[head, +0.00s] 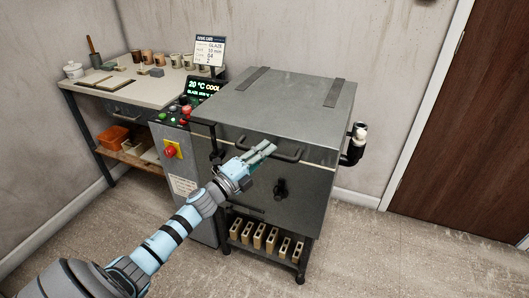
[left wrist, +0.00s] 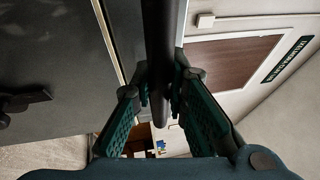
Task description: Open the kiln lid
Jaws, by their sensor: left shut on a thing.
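The grey kiln (head: 312,195) stands in the middle of the head view. Its lid (head: 285,108) lies flat and down, with a thin pale seam between lid and body. A dark bar handle (head: 292,156) runs along the lid's front edge; it also shows in the left wrist view (left wrist: 159,45). My left gripper (head: 262,151) is shut on this handle. In the left wrist view its fingers (left wrist: 162,100) sit on both sides of the bar. My right gripper is out of view.
A control cabinet (head: 185,165) with a lit display (head: 205,88) stands against the kiln's left side. A workbench (head: 120,88) with cups is at the back left. Pale bricks (head: 260,236) sit on the shelf below the kiln. A brown door (head: 478,120) is at the right, with clear floor before it.

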